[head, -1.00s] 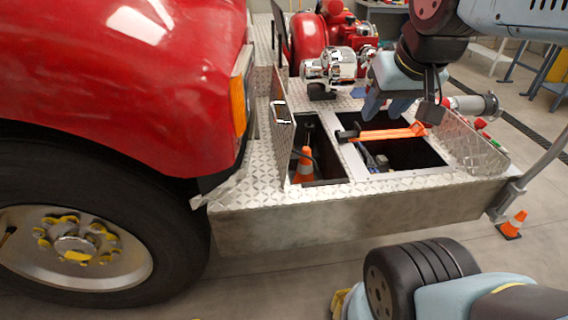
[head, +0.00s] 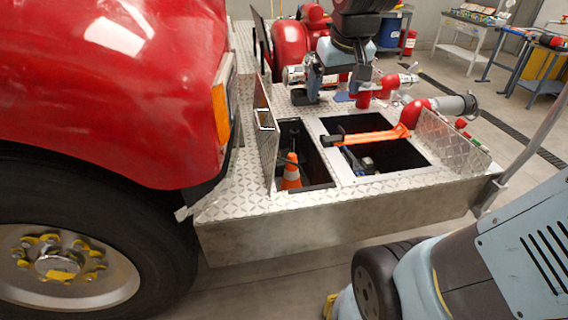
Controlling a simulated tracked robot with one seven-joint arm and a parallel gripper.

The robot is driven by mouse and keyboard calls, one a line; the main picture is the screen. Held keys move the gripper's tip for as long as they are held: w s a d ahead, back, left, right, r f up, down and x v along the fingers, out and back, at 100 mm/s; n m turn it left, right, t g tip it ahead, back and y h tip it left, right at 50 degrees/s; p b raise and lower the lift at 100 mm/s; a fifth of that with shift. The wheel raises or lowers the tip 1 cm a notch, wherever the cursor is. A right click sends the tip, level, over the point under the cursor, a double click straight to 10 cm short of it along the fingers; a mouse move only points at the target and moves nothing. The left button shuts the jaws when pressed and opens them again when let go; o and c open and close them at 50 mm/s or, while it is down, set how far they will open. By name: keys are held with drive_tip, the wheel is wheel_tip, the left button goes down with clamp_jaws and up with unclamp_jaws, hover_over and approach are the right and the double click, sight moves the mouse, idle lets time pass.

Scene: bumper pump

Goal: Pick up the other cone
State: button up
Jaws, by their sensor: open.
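An orange cone with a white band (head: 291,172) stands in the left open compartment of the bumper deck, its lower part partly hidden by the compartment's front edge. The second cone, seen earlier on the floor by the pole, is not visible now; my arm covers that area. My gripper (head: 337,82) is above the back of the deck, behind the compartments, fingers pointing down and apart, with nothing seen between them. It is apart from the cone, to its upper right.
An orange bar (head: 375,136) lies across the right compartment. A raised tread-plate lid (head: 267,140) stands left of the cone. Red and chrome pump fittings (head: 410,108) crowd the deck's back right. The red truck (head: 110,80) and its wheel fill the left.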

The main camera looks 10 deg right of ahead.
drive_tip(key=w+f+n+g, duration=0.1)
drive_tip(key=w+f, duration=0.4)
drive_tip(key=w, duration=0.8)
drive_tip(key=n+g, duration=0.2)
hover_over(291, 162)
drive_tip(key=d, duration=0.2)
wheel_tip(291, 162, down, 30)
drive_tip(key=shift+n+y, duration=0.3)
drive_tip(key=shift+y, duration=0.1)
drive_tip(key=f, duration=0.4)
drive_tip(key=w+a+f, duration=0.1)
drive_tip(key=f, duration=0.4)
drive_tip(key=w+f, duration=0.1)
drive_tip(key=f, duration=0.3)
drive_tip(key=shift+w+a+f, duration=0.15)
drive_tip(key=shift+f, duration=0.2)
clamp_jaws()
